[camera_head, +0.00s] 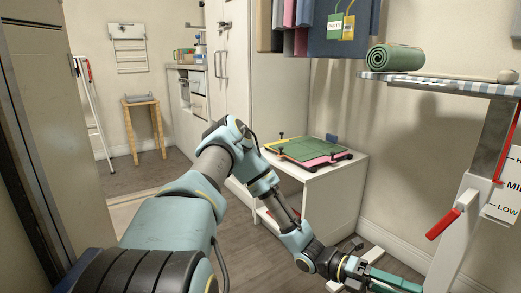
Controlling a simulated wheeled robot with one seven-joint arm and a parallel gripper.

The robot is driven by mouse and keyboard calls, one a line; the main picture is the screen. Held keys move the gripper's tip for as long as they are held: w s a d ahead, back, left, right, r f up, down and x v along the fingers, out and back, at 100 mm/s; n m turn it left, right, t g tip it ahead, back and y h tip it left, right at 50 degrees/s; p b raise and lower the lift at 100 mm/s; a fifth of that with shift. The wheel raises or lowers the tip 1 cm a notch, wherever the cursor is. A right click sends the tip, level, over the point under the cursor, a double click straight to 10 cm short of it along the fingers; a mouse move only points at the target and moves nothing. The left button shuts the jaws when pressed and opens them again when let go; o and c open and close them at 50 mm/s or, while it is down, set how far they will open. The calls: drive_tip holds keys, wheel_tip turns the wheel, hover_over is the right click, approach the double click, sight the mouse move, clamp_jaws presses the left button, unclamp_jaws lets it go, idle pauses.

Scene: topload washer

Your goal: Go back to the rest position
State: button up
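My arm reaches from the bottom left across the middle of the view and bends down to the bottom right. My gripper (385,278) is low at the right, partly cut off by the bottom edge of the picture. Its fingertips do not show clearly, so I cannot tell whether it is open or holds anything. It is in front of and to the right of a low white open-fronted cabinet (335,190), apart from it in the picture. No topload washer can be made out.
Green and pink flat pieces (305,150) lie on the cabinet. A rolled green mat (395,57) lies on a raised board at right, above a white stand with a red handle (443,224). A wooden stool (143,130) stands at back left. Wood floor shows between.

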drive_tip(key=w+a+f+m+t+y, duration=0.1)
drive_tip(key=w+a+m+t+y, duration=0.2)
drive_tip(key=a+m+y, duration=0.35)
drive_tip(key=w+a+f+m+t+y, duration=0.1)
drive_tip(key=w+a+m+t+y, duration=0.25)
drive_tip(key=a+m, duration=0.6)
drive_tip(key=w+a+r+m+t+y, duration=0.1)
drive_tip(key=w+a+r+m+t, duration=0.25)
drive_tip(key=a, duration=0.35)
drive_tip(key=w+a+r+m+t+y, duration=0.2)
drive_tip(key=a+r, duration=0.3)
drive_tip(key=a, duration=0.2)
drive_tip(key=w+a+r+m+t+y, duration=0.1)
drive_tip(key=w+a+r+m+t, duration=0.2)
drive_tip(key=a, duration=0.4)
wheel_tip(320, 180, up, 38)
drive_tip(key=p, duration=3.7)
drive_tip(key=shift+s, duration=0.45)
